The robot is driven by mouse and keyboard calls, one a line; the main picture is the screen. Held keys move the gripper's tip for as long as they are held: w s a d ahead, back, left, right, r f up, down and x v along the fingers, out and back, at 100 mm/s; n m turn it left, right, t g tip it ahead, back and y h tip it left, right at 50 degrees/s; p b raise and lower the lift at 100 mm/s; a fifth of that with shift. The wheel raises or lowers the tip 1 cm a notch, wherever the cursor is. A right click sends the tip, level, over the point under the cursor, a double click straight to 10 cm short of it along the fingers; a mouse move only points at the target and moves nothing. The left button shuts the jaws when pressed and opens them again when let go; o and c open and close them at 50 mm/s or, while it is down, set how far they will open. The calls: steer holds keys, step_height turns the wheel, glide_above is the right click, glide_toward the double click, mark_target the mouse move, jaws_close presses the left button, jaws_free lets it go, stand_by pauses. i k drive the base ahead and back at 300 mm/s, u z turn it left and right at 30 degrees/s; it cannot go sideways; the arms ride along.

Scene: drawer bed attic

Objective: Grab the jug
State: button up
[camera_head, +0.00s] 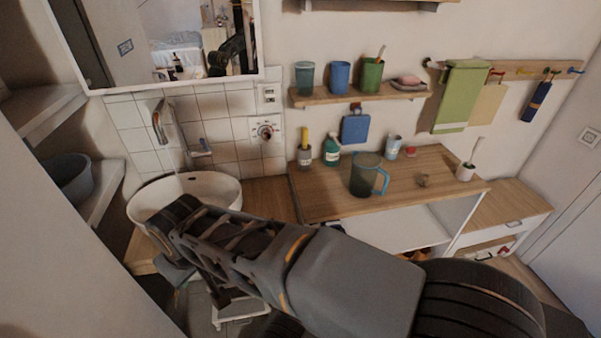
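The jug (364,176) is a dark, see-through grey-green vessel with a blue handle on its right side. It stands upright on the wooden counter (440,168), near the front edge. My gripper's fingers cannot be made out clearly; the arm's end is low at the left, well apart from the jug. Nothing covers the jug.
A green bottle (331,150), a grey holder (305,155) and a small cup (393,147) stand behind the jug. A white pot with a brush (465,172) is at the right. The white sink (212,187) is at the left. A shelf (345,96) with several cups hangs above.

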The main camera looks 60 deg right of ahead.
mark_target(366, 168)
steer(key=u, duration=0.75)
steer(key=k, duration=1.3)
steer(key=z, duration=0.45)
